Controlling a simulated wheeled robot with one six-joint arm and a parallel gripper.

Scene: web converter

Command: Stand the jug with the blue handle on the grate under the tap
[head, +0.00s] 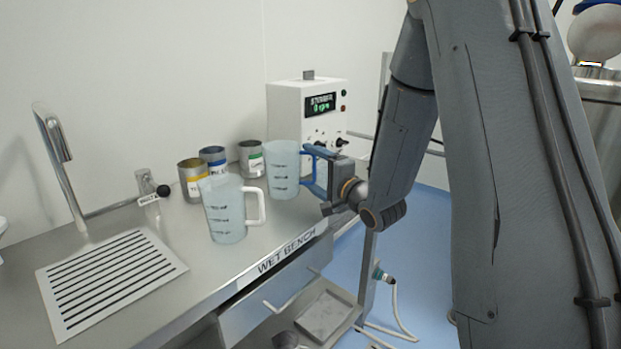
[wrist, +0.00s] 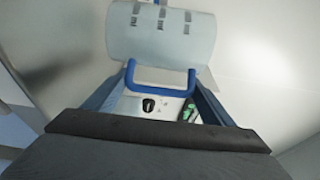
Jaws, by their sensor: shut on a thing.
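The jug with the blue handle (head: 283,168) is pale, translucent and upright at the right end of the bench. My gripper (head: 309,170) is at its right side, shut on the blue handle. In the wrist view the handle (wrist: 160,87) lies between my two fingers (wrist: 161,72), with the jug body (wrist: 162,38) beyond. I cannot tell whether the jug's base touches the bench. The slotted grate (head: 110,275) lies at the bench's left, bare. The tap (head: 62,165) rises at its back edge.
A similar jug with a white handle (head: 227,212) stands between the held jug and the grate. A white instrument box (head: 307,112) is at the back. A valve knob (head: 163,190) sticks out near the tap.

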